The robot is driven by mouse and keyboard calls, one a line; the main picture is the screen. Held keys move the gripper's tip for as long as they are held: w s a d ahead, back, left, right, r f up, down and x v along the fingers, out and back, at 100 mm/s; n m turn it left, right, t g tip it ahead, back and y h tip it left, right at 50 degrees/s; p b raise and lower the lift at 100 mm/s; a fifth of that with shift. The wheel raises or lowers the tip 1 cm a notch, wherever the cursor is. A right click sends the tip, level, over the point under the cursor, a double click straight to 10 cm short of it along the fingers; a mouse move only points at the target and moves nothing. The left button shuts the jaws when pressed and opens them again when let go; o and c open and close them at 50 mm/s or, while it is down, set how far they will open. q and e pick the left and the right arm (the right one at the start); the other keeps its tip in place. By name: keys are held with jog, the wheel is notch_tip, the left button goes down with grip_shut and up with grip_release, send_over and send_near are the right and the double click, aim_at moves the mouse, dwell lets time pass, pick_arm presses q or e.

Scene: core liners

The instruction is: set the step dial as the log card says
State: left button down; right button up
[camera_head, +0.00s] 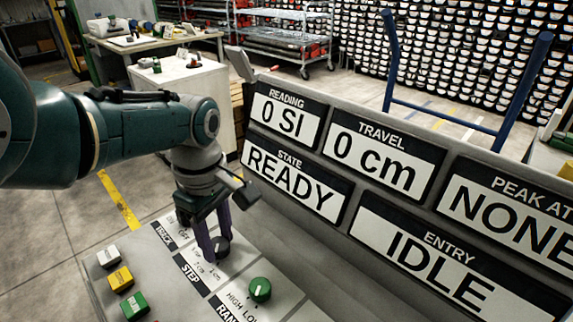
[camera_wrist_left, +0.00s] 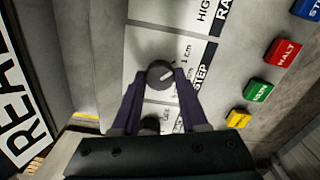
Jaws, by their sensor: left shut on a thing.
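The step dial (camera_head: 222,245) is a dark round knob on the sloping grey panel, beside the STEP label. My left gripper (camera_head: 218,240) reaches down from above with its purple fingers shut on it. In the left wrist view the dial (camera_wrist_left: 160,74) sits between the fingertips (camera_wrist_left: 160,80), with a pale pointer line on its face. A "1 cm" mark shows beside it; I cannot tell surely which mark the line points to. The display board (camera_head: 345,185) reads 0 SI, 0 cm, READY, NONE and IDLE. I cannot make out a log card. My right gripper is not in view.
A green RANGE knob (camera_head: 260,289) stands close to the step dial. White (camera_head: 108,256), yellow (camera_head: 121,278) and green (camera_head: 134,305) buttons line the panel's left edge. A red HALT button (camera_wrist_left: 282,54) also shows in the wrist view. The board rises behind the panel.

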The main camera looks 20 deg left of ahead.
aim_at(218, 243)
pick_arm(q)
jog(key=shift+c, duration=2.2)
grip_release()
notch_tip(218, 243, up, 10)
jog(key=p, duration=0.7)
jog(key=shift+p, duration=0.4)
